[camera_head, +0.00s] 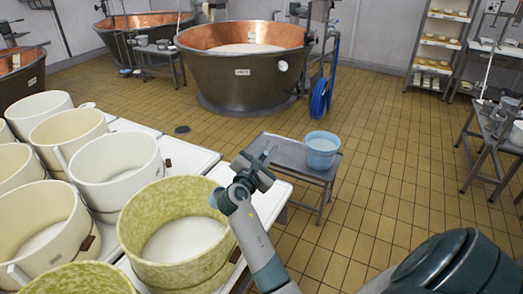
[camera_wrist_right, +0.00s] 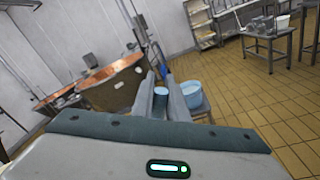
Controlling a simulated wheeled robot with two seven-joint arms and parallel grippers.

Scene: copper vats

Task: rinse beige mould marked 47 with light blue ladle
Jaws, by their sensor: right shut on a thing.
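My right gripper (camera_head: 264,160) is above the right edge of the white mould table, beside the mottled green mould (camera_head: 176,235). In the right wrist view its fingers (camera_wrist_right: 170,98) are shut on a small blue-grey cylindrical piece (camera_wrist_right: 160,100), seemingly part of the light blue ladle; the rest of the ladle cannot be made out. Beige moulds (camera_head: 70,133) stand at the left, among them a large one (camera_head: 45,215) at the front left. No number 47 is legible on any mould. My left gripper is not in view.
A light blue bucket (camera_head: 321,150) stands on a low grey table (camera_head: 292,152) beyond my right gripper; it also shows in the wrist view (camera_wrist_right: 192,92). A white mould (camera_head: 115,172) is behind the green one. A copper vat (camera_head: 240,75) is farther back.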

